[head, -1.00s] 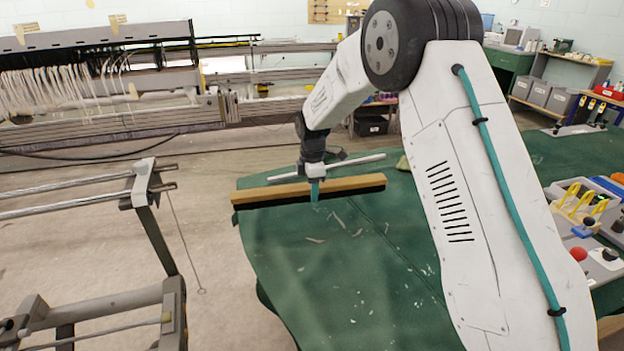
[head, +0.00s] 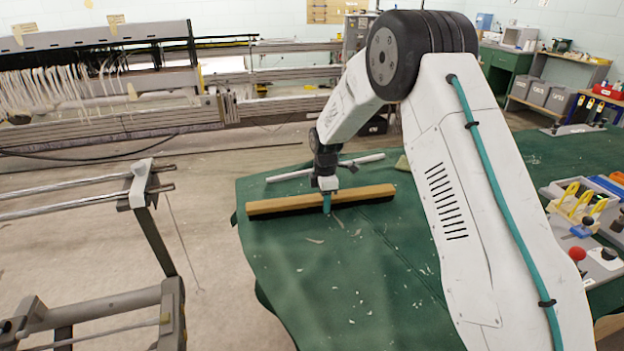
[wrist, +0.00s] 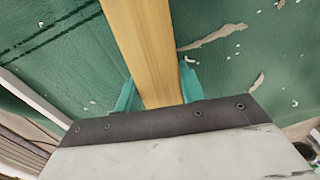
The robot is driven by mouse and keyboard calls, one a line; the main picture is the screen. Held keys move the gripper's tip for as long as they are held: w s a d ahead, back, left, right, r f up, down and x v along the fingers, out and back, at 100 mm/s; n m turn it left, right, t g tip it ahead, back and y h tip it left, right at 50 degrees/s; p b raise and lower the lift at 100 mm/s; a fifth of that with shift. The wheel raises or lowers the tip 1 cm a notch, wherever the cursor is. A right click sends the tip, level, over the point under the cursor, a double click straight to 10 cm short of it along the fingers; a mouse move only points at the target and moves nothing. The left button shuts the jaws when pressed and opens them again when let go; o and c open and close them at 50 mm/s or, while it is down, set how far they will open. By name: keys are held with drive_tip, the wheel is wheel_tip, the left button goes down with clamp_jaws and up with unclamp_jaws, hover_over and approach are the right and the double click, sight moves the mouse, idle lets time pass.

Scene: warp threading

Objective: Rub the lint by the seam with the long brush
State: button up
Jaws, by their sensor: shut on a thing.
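My gripper (head: 327,203) is shut on the long brush (head: 275,205), holding it near the middle by its wooden back. The brush lies across the far part of the green cloth, its dark bristle edge facing down; I cannot tell how firmly it touches. In the wrist view, the teal fingers (wrist: 157,92) sit on either side of the wooden back (wrist: 140,40). Pale lint (head: 312,240) lies scattered on the cloth on the near side of the brush. Lint strips (wrist: 212,37) also show in the wrist view. The seam (head: 400,255) runs as a dark line toward the lower right.
A metal rod (head: 285,175) lies just behind the brush. A metal frame (head: 150,220) stands left of the cloth. At the right are a yellow holder (head: 572,205) and a red button (head: 577,254). The loom (head: 100,90) spans the back left.

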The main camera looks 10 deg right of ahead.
sight(311, 198)
drive_tip(key=shift+a, duration=1.85)
drive_tip(key=shift+a+r, duration=0.15)
drive_tip(key=shift+a, duration=0.1)
drive_tip(key=shift+r, duration=4.1)
